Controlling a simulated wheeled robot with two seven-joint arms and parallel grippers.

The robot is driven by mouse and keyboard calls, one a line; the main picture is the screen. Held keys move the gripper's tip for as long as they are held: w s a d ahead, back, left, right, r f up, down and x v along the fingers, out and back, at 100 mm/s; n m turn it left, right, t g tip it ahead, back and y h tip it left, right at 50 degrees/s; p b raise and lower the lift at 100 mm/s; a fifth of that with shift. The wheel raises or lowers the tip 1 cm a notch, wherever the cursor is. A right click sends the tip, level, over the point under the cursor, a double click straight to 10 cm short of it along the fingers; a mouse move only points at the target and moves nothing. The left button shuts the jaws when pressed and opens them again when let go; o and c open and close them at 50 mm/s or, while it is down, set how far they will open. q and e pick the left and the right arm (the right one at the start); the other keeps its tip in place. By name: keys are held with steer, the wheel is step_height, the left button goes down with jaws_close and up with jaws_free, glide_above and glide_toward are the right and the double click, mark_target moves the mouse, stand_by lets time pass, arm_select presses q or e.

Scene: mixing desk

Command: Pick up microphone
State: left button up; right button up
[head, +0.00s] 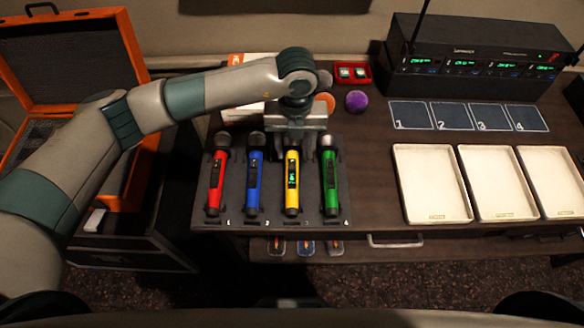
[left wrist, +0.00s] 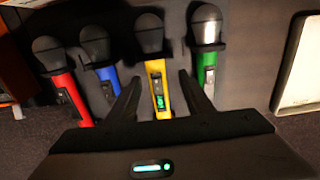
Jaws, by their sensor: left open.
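Several microphones lie side by side in a dark foam tray (head: 262,212): red (head: 216,182), blue (head: 254,184), yellow (head: 292,186) and green (head: 330,186). My left gripper (head: 302,150) is over the upper part of the yellow microphone. In the left wrist view the open fingers (left wrist: 158,88) are on either side of the yellow microphone (left wrist: 157,85), with the green microphone (left wrist: 205,62) just beyond the right finger. Nothing is in the jaws. The gripper hides the yellow microphone's head in the head view. My right gripper is not in view.
An orange case (head: 128,60) stands open at the left. A wireless receiver (head: 470,62) with antennas is at the back right. Numbered pads (head: 410,115) and white trays (head: 432,184) are on the right. A purple ball (head: 356,101) and a red box (head: 352,73) are behind the gripper.

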mark_target(292, 159)
arm_select(q)
steer(key=shift+s+a+f+p, duration=0.15)
steer(key=shift+a+f+p, duration=0.05)
steer(key=shift+f+p, duration=0.45)
steer(key=f, duration=0.1)
steer(key=f+p, duration=0.1)
steer(key=f, duration=0.1)
steer(key=shift+s+a, duration=0.15)
steer(key=shift+a, duration=0.05)
steer(key=shift+f+p, duration=0.3)
steer(key=shift+f, duration=0.15)
jaws_close()
steer(key=shift+r, duration=0.15)
